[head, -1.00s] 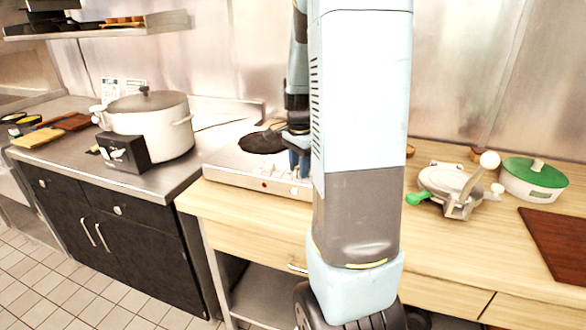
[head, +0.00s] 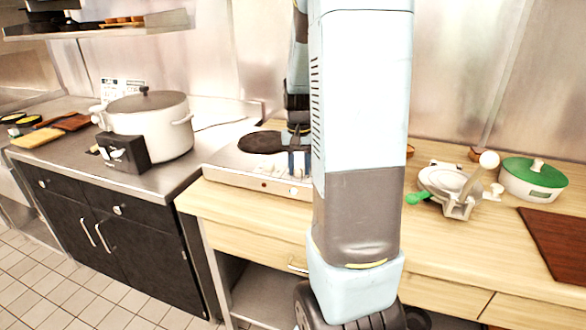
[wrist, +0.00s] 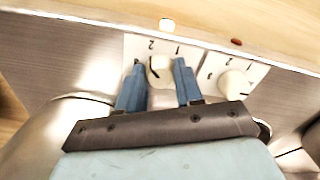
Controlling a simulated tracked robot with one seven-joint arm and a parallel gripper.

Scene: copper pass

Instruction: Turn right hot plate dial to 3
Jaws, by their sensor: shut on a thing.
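The white hot plate (head: 235,176) stands on the wooden counter, with a dark round burner (head: 262,142) on top. In the wrist view, my gripper (wrist: 159,76) has its two blue fingers either side of a cream dial (wrist: 160,70) and is shut on it. This dial is the left one in that view, on a white panel with a 2 and a 1 visible; a dark mark shows on its left side. I cannot tell which number it points to. The other dial (wrist: 235,84) stands free to the right. In the head view my arm partly hides the dials.
A large lidded pot (head: 158,132) and a black box (head: 124,154) stand on the left counter. A waffle-iron-like appliance (head: 455,190), a green-lidded pot (head: 533,180) and a brown board (head: 560,240) are on the right. Bare wood (head: 450,255) lies in front.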

